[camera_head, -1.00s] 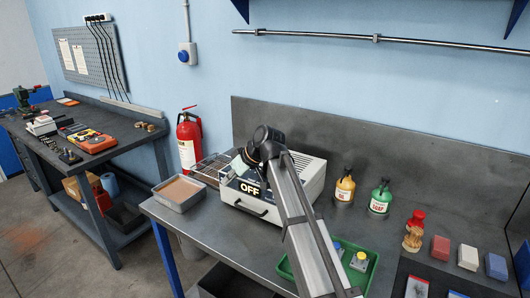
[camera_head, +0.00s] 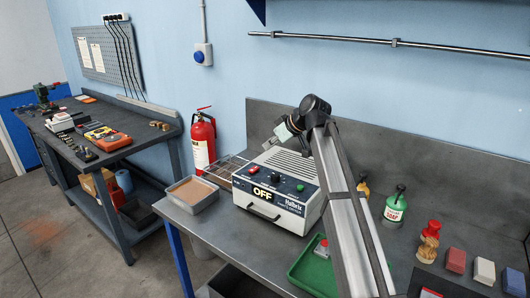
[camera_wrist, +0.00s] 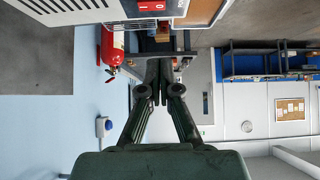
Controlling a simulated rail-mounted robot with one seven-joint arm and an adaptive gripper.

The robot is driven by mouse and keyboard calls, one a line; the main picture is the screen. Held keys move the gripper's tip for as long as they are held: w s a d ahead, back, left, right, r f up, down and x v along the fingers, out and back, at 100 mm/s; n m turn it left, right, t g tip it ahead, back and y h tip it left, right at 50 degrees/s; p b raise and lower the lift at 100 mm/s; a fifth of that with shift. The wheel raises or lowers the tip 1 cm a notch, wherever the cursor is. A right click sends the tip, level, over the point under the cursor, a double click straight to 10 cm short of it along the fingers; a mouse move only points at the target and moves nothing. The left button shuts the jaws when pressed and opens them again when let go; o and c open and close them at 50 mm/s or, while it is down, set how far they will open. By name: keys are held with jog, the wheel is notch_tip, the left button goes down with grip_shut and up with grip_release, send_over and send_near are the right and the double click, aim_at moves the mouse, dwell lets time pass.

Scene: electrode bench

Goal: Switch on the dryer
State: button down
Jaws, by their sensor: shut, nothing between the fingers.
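The dryer (camera_head: 295,168) is a white box with a vented top on the bench. Its dark front panel shows a lit OFF display (camera_head: 262,194), a red switch (camera_head: 254,169), dark knobs and a green button (camera_head: 300,188). In the wrist view, the red switch (camera_wrist: 152,6) with I and O marks shows at the top edge, cut off by the frame. My gripper (camera_wrist: 157,66) is shut and empty, apart from the switch. In the head view my gripper (camera_head: 283,131) is above the dryer's left rear; its fingertips are hard to make out there.
A tray (camera_head: 193,196) stands left of the dryer, with a wire rack (camera_head: 226,167) behind. A green soap bottle (camera_head: 395,206) and a green bin (camera_head: 312,268) are to the right, near my arm. A fire extinguisher (camera_head: 203,142) is at the back.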

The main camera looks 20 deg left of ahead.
jog(key=p, duration=0.3)
send_over(251, 169)
jog(key=s+d, duration=0.1)
jog(key=d, duration=0.1)
notch_tip(251, 169, down, 6)
jog(key=shift+a+f, duration=0.1)
jog(key=shift+f, duration=0.1)
jog(key=shift+s+d+f+p, duration=0.1)
jog(key=shift+f+p, duration=0.1)
jog(key=shift+f, duration=0.35)
jog(key=shift+d+f+p, duration=0.1)
jog(key=shift+f+p, duration=0.05)
jog(key=shift+f, duration=1.3)
jog(key=shift+f+b, duration=0.25)
jog(key=shift+b, duration=0.2)
jog(key=shift+r, duration=0.1)
